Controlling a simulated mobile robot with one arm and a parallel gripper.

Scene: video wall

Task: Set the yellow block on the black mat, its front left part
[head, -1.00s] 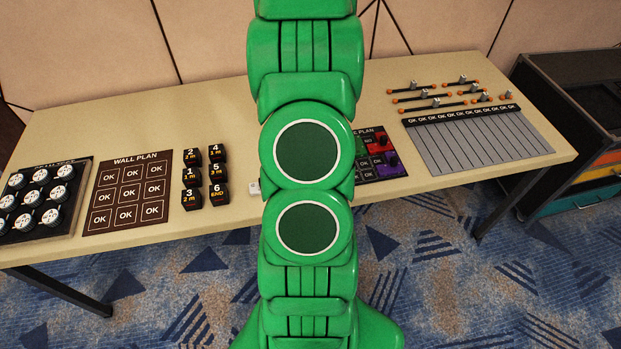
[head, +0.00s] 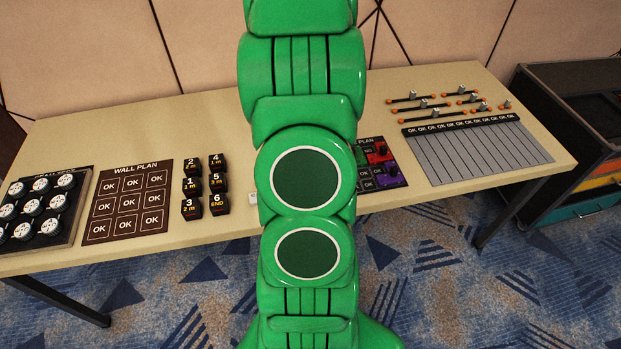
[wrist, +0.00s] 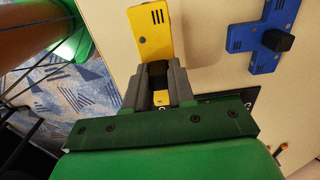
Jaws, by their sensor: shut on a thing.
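In the wrist view my gripper (wrist: 158,80) is shut on the black knob of the yellow block (wrist: 153,32), a flat yellow piece with small dark slots. I cannot tell its height above the tabletop. A dark edge with pale lettering, perhaps the black mat (wrist: 246,96), shows partly behind the jaws. In the head view the black mat (head: 397,184) lies right of my arm, with a red piece (head: 381,150) and a purple piece (head: 389,176) on it. My arm covers its left part. The gripper and the yellow block are hidden there.
A blue piece (wrist: 266,41) with a black knob lies on the tabletop in the wrist view. In the head view, several black numbered blocks (head: 216,183) and a brown wall-plan board (head: 128,205) stand left of my arm, and a grey slotted panel (head: 470,155) lies right.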

